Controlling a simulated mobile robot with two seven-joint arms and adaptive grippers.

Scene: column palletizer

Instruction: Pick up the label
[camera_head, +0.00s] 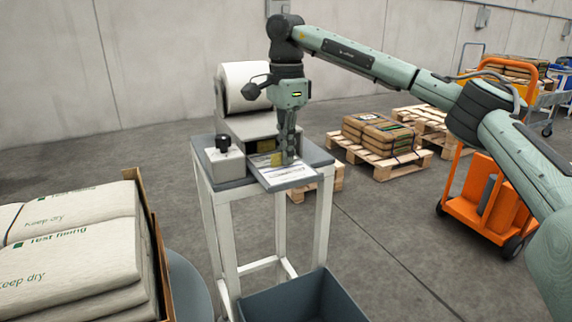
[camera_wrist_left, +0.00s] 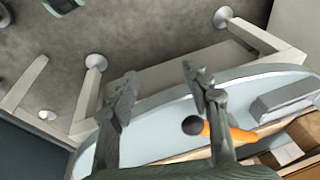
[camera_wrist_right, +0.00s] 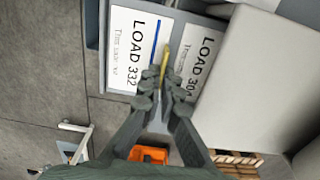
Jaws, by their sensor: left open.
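A white label with "LOAD 332" (camera_wrist_right: 130,50) and a blue stripe lies in the right wrist view. In the head view a white printed label (camera_head: 286,173) lies on the plate at the front of the label machine (camera_head: 245,125). My right gripper (camera_head: 287,157) points down over this label; its fingers are close together. In the right wrist view its fingertips (camera_wrist_right: 160,95) overlap the label's right part, and whether they grip it cannot be told. My left gripper (camera_wrist_left: 160,85) is open and empty in the left wrist view, away from the label.
A second sheet with "LOAD 304" (camera_wrist_right: 203,55) is beside the first. A knobbed box (camera_head: 224,157) stands on the table's left. Bags (camera_head: 75,245) are stacked at left; a dark bin (camera_head: 300,300) stands in front. An orange cart (camera_head: 490,200) is at right.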

